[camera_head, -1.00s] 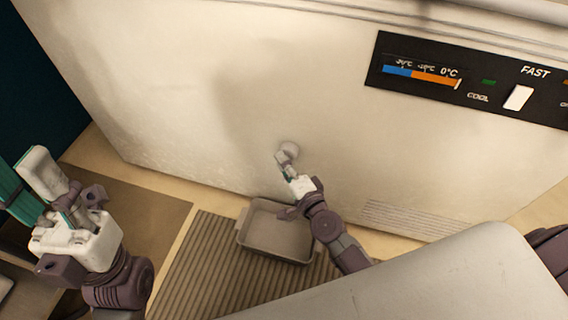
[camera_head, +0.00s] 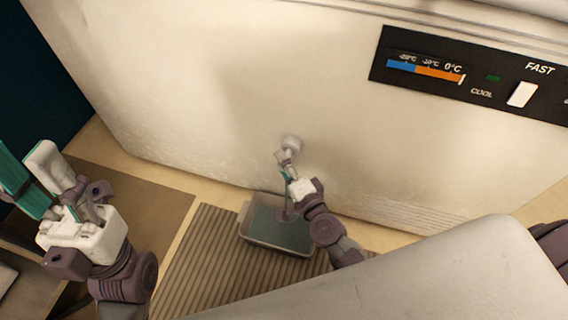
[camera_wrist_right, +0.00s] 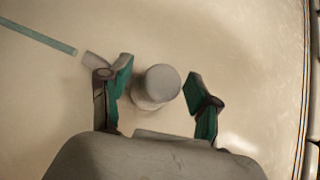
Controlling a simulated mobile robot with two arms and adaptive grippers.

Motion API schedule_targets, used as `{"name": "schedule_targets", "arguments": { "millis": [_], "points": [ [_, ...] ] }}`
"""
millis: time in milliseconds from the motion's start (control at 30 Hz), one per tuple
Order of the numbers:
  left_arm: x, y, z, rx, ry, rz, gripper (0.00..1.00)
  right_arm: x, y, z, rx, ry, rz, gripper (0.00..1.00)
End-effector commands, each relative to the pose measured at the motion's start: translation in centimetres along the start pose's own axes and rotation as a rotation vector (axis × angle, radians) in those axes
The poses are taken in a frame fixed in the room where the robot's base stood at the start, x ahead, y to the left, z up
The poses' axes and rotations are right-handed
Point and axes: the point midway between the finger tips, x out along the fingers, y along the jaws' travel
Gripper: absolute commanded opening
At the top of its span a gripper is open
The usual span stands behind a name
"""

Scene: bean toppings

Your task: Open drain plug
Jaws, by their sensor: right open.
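The round pale drain plug (camera_head: 291,143) sticks out low on the front of a white chest freezer (camera_head: 200,75). In the right wrist view the plug (camera_wrist_right: 160,83) lies between the two spread fingers of my right gripper (camera_wrist_right: 160,88), which is open. A small grey spout (camera_wrist_right: 97,62) is beside it, and a thin bluish stream (camera_wrist_right: 38,36) runs from it. In the head view my right gripper (camera_head: 285,165) is just below the plug, partly hiding the spout area. My left gripper (camera_head: 24,155) is open and empty at the far left.
A shallow tray (camera_head: 243,212) on the ribbed mat (camera_head: 200,250) below the plug holds bluish liquid. A control panel (camera_head: 470,80) is at the upper right of the freezer. A brown mat (camera_head: 140,195) lies left of the ribbed one.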

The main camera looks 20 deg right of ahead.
Motion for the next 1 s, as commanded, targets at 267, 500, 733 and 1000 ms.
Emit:
{"name": "schedule_targets", "arguments": {
  "millis": [267, 500, 733, 1000],
  "points": [
    [0.1, 0.0, -0.1, 0.000, 0.003, 0.000, 0.40, -1.4, 0.1, 0.0, -0.002, -0.001, 0.002, 0.62],
    [0.0, 0.0, -0.1, 0.000, 0.002, 0.001, 0.40, -6.4, 0.1, 0.1, -0.003, -0.004, 0.004, 0.62],
    [0.0, 0.0, -0.1, 0.000, 0.001, 0.001, 0.40, -10.4, 0.1, 0.1, -0.001, -0.003, 0.003, 0.62],
    [0.0, 0.0, -0.1, 0.000, 0.001, 0.001, 0.40, -12.0, 0.0, 0.0, 0.000, 0.000, 0.000, 0.62]
  ]
}}
